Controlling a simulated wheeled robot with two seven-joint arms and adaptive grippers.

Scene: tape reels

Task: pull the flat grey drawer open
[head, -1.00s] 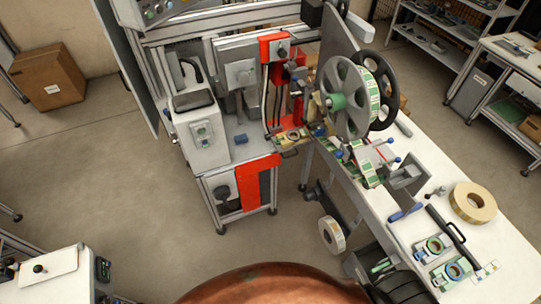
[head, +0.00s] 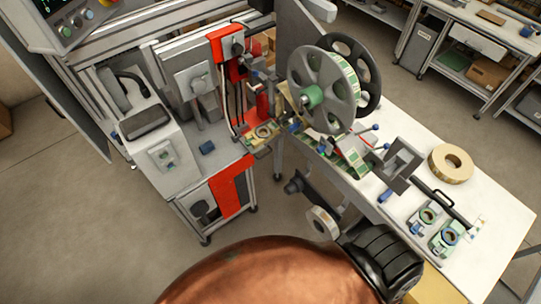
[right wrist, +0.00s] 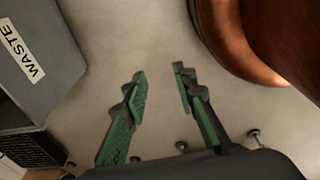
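I cannot pick out a flat grey drawer in either view. My right gripper (right wrist: 158,75) shows in the right wrist view with its two green-padded fingers apart. Nothing is between them, only the floor behind. In the head view, a black ridged part, seemingly of my right arm, is at the front edge of the white table (head: 480,150), but its fingers are not seen there. My left gripper is in neither view.
A grey bin marked WASTE (right wrist: 35,60) stands left of the right gripper. On the table are a tan tape roll (head: 451,164) and a black bar (head: 440,207). The reel machine (head: 325,90) stands at its left end. Floor is open at left.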

